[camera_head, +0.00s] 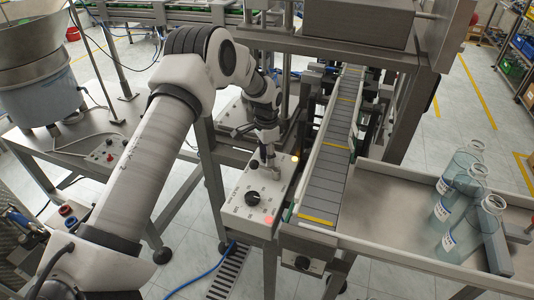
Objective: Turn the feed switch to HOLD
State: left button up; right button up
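A light control box (236,218) stands left of the conveyor. On its sloping top is a black round knob (252,198) with small printed marks around it, too small to read. A red lamp (269,219) is near the front of the box and an amber lamp (295,158) near its back. My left gripper (269,160) points down over the back part of the box, behind the knob and apart from it. Its fingers are small and hide part of the panel there, so I cannot tell whether they are open or touching anything. My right gripper is not in view.
The slatted conveyor (326,170) runs right beside the box. A metal tray table (385,205) with several clear bottles (441,200) stands at the right. Another dark knob (302,262) is on the conveyor's front end. A feeder bowl (40,85) stands at the left.

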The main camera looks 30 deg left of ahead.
pick_arm(q)
jog(key=shift+w+r, duration=0.1)
jog(key=shift+r, duration=0.05)
jog(key=shift+r, duration=0.35)
notch_tip(320, 180, up, 11)
dwell(0.4)
